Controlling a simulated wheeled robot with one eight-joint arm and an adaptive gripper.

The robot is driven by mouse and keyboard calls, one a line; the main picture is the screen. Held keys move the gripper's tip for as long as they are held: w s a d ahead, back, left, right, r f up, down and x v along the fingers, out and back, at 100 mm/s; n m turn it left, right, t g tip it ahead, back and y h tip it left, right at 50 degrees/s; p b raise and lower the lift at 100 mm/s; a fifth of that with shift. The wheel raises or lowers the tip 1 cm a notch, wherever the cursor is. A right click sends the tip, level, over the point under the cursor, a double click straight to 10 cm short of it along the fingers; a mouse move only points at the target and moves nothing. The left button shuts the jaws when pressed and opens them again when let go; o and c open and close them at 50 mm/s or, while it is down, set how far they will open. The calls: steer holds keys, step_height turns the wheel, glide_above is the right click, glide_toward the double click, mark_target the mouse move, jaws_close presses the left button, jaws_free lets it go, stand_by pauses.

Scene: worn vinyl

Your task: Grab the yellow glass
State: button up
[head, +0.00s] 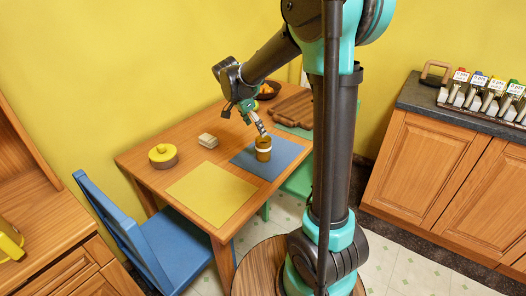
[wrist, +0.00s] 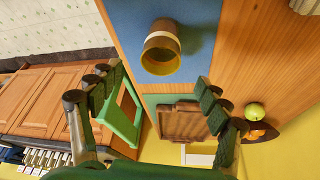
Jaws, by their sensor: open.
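The yellow glass (head: 263,148), amber with a pale band, stands upright on the blue placemat (head: 283,158) on the wooden table. In the wrist view the glass (wrist: 161,47) shows its open rim, and the blue placemat (wrist: 200,18) lies under it. My gripper (head: 256,119) is above the table, just above and to the left of the glass in the head view. In the wrist view my gripper (wrist: 152,88) is open and empty. The glass lies between the lines of the two fingers but ahead of their tips, apparently untouched.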

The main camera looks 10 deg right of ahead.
mark_target(266, 150)
steer(key=x, duration=1.5)
steer(key=shift+w+a+f, duration=0.1)
steer(key=shift+a, duration=0.05)
steer(key=shift+c, duration=0.5)
steer(key=c, duration=1.6)
